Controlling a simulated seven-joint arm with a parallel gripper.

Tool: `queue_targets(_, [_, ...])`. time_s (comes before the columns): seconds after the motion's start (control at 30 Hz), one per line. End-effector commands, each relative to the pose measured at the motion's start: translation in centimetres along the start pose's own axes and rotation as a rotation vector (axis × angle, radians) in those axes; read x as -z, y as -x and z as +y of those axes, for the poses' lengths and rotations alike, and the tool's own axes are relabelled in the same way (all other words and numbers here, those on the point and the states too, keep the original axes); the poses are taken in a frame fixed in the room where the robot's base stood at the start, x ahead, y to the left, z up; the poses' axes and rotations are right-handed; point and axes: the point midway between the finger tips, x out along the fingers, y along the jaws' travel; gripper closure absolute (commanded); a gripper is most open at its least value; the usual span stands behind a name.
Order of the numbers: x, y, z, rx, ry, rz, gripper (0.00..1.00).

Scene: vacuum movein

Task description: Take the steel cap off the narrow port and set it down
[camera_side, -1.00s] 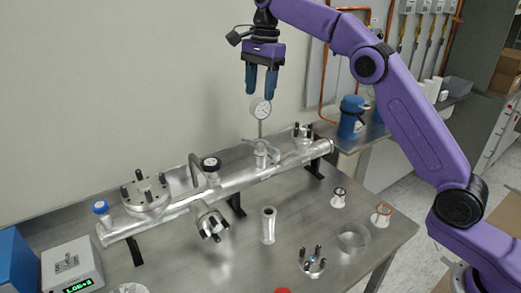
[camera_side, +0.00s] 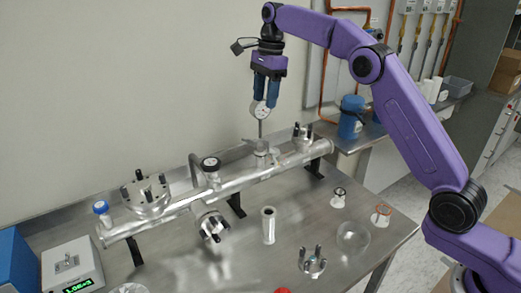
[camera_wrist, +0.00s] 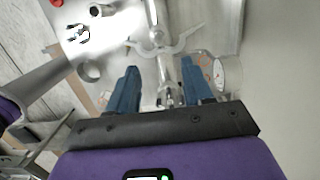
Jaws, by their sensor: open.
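My gripper (camera_side: 266,104) is open and empty, fingers pointing down, high above the right part of the steel tube manifold (camera_side: 230,188). A small steel cap with upright dark pegs (camera_side: 302,133) sits upright on a port near the manifold's right end, below and right of the fingers; I cannot tell for sure that this is the narrow port. In the wrist view, the open fingers (camera_wrist: 162,85) have steel parts of the manifold in the gap between them, well beyond the tips. The right finger hides part of a fitting there.
A dial gauge (camera_side: 259,110) on a thin stem stands close behind the fingers. A loose pegged flange (camera_side: 312,262), a steel tube (camera_side: 268,225) and a glass dish (camera_side: 352,236) occupy the bench. Bare bench (camera_side: 310,208) lies between them.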

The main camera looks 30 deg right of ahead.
Motion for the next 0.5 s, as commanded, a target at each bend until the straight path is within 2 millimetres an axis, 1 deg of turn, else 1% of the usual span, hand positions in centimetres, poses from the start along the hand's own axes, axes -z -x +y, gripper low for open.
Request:
queue_targets(0.27, [0.0, -3.3, 0.1, -0.004, 0.002, 0.001, 0.49])
queue_targets(0.5, [-0.1, -7.1, 0.1, -0.003, 0.003, 0.001, 0.49])
